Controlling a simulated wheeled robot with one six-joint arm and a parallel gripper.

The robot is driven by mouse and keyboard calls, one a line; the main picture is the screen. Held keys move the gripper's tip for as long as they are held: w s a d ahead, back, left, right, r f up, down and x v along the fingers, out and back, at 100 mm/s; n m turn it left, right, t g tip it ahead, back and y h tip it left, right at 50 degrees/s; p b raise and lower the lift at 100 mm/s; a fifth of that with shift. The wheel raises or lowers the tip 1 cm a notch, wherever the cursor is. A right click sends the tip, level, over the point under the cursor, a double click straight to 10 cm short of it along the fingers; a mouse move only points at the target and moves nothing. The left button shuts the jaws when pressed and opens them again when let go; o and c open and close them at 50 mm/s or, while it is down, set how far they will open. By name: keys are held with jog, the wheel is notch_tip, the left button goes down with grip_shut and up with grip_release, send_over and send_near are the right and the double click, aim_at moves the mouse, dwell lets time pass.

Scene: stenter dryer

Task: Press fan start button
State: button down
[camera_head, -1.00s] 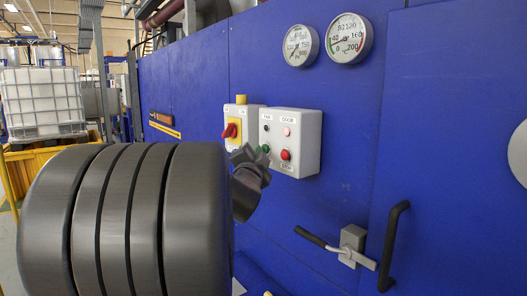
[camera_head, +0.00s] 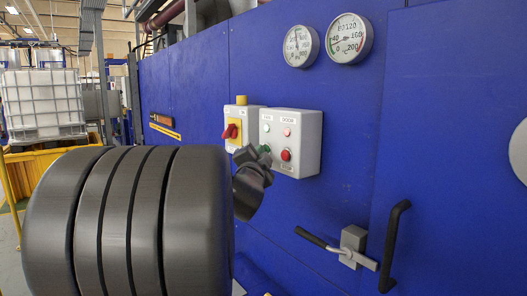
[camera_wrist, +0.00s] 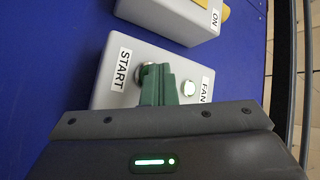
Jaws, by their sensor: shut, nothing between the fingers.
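The grey control box (camera_head: 307,145) on the blue wall has a FAN side and a DOOR side. On the FAN side, a small round lamp (camera_head: 267,128) glows pale green; it also shows lit in the wrist view (camera_wrist: 189,89). The green start button (camera_head: 265,149) lies below it, partly hidden by my gripper (camera_head: 248,154). In the wrist view, my shut, empty fingers (camera_wrist: 165,80) are at the button, beside the START label (camera_wrist: 123,66). They cover much of it, and whether they touch it cannot be told.
A red button (camera_head: 286,154) sits right of the green one. A box with a red rotary switch (camera_head: 231,131) adjoins on the left. Two gauges (camera_head: 301,46) hang above. A lever latch (camera_head: 340,246) and black door handle (camera_head: 394,246) project at lower right.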

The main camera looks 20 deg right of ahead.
jog(key=shift+a, duration=0.15)
jog(key=shift+s+a+p, duration=0.35)
jog(key=shift+a+p, duration=0.05)
jog(key=shift+a, duration=0.3)
jog(key=a, duration=0.1)
jog(key=s+a+p, duration=0.1)
jog(key=a, duration=0.1)
jog(key=a+p, duration=0.1)
jog(key=shift+s+a, duration=0.35)
jog(key=shift+d, duration=0.1)
